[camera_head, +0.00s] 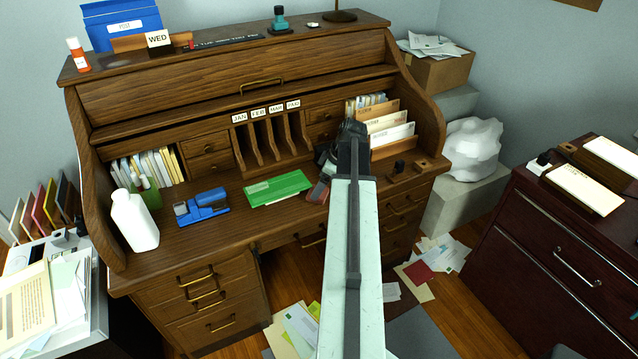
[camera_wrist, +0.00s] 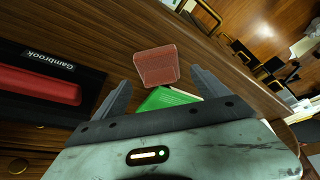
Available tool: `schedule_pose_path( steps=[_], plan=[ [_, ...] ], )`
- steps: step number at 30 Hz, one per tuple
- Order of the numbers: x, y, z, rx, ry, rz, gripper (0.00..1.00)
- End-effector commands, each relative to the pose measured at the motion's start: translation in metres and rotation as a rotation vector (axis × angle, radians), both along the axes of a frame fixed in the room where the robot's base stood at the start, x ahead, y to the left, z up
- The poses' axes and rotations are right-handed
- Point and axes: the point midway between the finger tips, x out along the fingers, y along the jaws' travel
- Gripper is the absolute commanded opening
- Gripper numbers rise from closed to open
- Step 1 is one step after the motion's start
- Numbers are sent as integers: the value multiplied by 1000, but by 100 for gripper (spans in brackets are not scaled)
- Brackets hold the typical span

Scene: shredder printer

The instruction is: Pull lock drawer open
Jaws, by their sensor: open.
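The wooden roll-top desk (camera_head: 215,245) has drawers with brass handles on its left pedestal (camera_head: 210,298) and right pedestal (camera_head: 405,208). A centre drawer handle (camera_head: 314,240) shows beside my arm. Small knobbed drawers (camera_head: 207,154) sit among the cubbies. I cannot tell which one is the lock drawer. My gripper (camera_head: 352,138) is over the right part of the desktop, near the envelope rack. In the wrist view my gripper (camera_wrist: 160,78) is open and empty, with a translucent red box (camera_wrist: 156,67) beyond and between its fingers. Brass handles (camera_wrist: 270,66) show at right.
A black Gambrook item (camera_wrist: 45,88) is left in the wrist view. A dark cabinet (camera_head: 540,260) stands right. Papers (camera_head: 300,328) litter the floor.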

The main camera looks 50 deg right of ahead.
Motion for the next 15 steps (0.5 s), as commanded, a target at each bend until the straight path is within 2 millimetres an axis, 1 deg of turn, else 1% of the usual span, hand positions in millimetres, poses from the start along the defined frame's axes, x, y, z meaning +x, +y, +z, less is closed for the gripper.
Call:
schedule_pose_path(
  steps=[1,7,9,11,15],
  plan=[
    [-5,-2,22,0,0,-1,84],
    [-21,-9,67,0,0,-1,84],
    [-26,-11,79,0,0,-1,84],
    [-29,-12,85,0,0,-1,84],
    [-32,-13,87,0,0,0,84]
  ],
)
